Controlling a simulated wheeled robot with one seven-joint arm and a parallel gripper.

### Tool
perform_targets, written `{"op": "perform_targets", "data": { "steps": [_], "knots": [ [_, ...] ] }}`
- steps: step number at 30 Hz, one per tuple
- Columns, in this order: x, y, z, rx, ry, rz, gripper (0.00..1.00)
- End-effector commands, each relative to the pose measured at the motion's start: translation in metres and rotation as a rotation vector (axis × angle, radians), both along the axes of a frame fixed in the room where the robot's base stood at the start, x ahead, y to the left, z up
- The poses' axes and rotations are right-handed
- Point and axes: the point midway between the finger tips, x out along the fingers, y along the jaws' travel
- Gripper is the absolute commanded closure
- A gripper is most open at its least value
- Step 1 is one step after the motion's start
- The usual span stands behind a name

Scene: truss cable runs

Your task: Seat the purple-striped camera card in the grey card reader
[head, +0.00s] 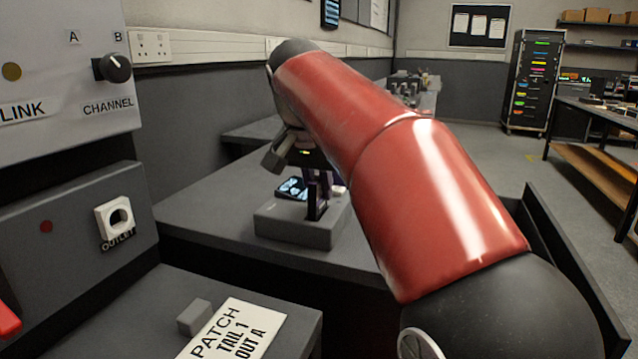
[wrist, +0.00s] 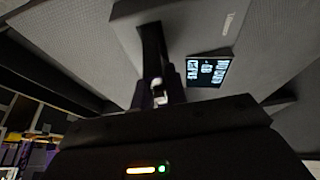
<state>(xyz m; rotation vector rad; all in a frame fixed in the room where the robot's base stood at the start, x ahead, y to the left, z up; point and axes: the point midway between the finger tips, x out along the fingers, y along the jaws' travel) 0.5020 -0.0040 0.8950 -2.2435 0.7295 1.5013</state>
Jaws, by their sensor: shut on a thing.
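The grey card reader (head: 300,229) is a low block on the grey bench in the head view, with a small lit screen (head: 291,188) at its back left. The screen also shows in the wrist view (wrist: 208,70). My gripper (head: 313,203) points down at the reader's top, its dark fingers in front of the screen. It is shut on the camera card, of which only slight purple (head: 309,178) shows between dark parts. In the wrist view the fingers (wrist: 158,85) meet near a small pale piece. The card's lower edge is hidden, so I cannot tell whether it is in the slot.
A panel with a channel knob (head: 113,67) and a white outlet (head: 115,217) stands at the left. A patch label (head: 232,332) and a small grey block (head: 194,317) lie on the near ledge. My red arm hides the bench's right part.

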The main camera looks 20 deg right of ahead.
Motion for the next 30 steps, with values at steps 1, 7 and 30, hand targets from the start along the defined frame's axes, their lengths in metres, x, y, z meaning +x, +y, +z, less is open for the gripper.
{"op": "perform_targets", "data": {
  "steps": [1, 7, 30],
  "knots": [
    [0.0, 0.0, 0.0003, -0.001, -0.001, 0.0, 1.0],
    [0.0, 0.0, 0.0004, 0.0, -0.001, 0.0, 1.0],
    [0.0003, 0.0, -0.0063, 0.0, -0.001, 0.0, 1.0]
  ]
}}
